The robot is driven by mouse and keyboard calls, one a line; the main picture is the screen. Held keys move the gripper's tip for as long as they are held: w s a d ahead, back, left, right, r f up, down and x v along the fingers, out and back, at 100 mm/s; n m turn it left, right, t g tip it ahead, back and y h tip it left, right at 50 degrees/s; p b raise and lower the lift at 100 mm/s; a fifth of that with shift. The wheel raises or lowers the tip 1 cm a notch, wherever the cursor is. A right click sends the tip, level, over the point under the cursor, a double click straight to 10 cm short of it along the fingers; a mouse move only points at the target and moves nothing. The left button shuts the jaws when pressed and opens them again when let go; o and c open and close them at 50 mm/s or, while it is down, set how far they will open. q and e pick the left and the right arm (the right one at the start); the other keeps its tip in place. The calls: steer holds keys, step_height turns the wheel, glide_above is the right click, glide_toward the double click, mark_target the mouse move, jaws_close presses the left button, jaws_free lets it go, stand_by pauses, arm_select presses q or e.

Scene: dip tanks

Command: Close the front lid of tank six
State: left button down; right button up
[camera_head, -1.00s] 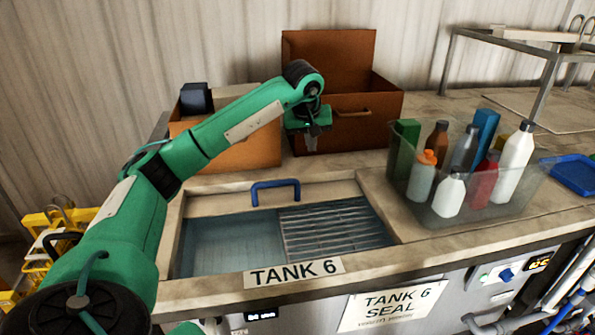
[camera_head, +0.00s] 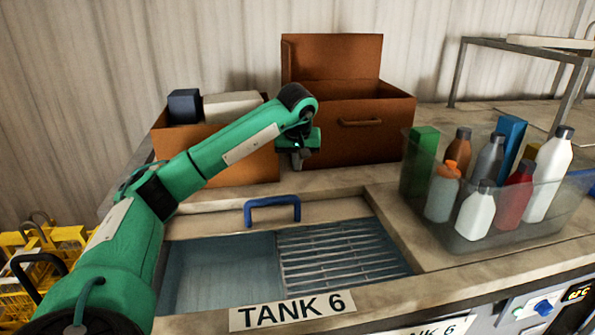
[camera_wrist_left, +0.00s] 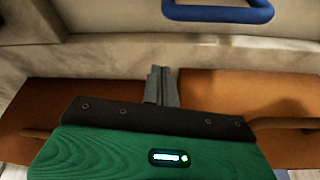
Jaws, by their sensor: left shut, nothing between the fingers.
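Tank six (camera_head: 222,270) is an opening in the counter, marked by a "TANK 6" label (camera_head: 292,311) on its front edge. Bluish liquid and a slatted rack (camera_head: 340,250) show inside it. A pale lid panel (camera_head: 215,225) with a blue handle (camera_head: 272,203) covers only the back strip of the opening. My left gripper (camera_head: 297,160) is shut and empty, behind and above the blue handle, in front of a brown box. In the left wrist view its closed fingers (camera_wrist_left: 161,86) point toward the blue handle (camera_wrist_left: 218,10), apart from it. My right gripper is not in view.
An open brown box (camera_head: 355,140) and a second brown box (camera_head: 225,155) with contents stand behind the tank. A clear bin (camera_head: 480,230) of several bottles stands to the right. A metal-framed stand (camera_head: 520,60) is at the back right.

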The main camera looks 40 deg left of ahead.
arm_select(q)
steer(key=p+x, duration=0.2)
steer(key=x, duration=0.6)
steer(key=shift+w+a+f, duration=0.1)
steer(key=shift+f, duration=0.25)
steer(key=shift+s+d+p, duration=0.85)
steer(key=shift+s+d, duration=0.2)
steer(key=shift+s, duration=0.2)
steer(key=shift+s+d+f, duration=0.25)
steer(key=shift+s+d, duration=0.05)
steer(key=shift+s, duration=0.15)
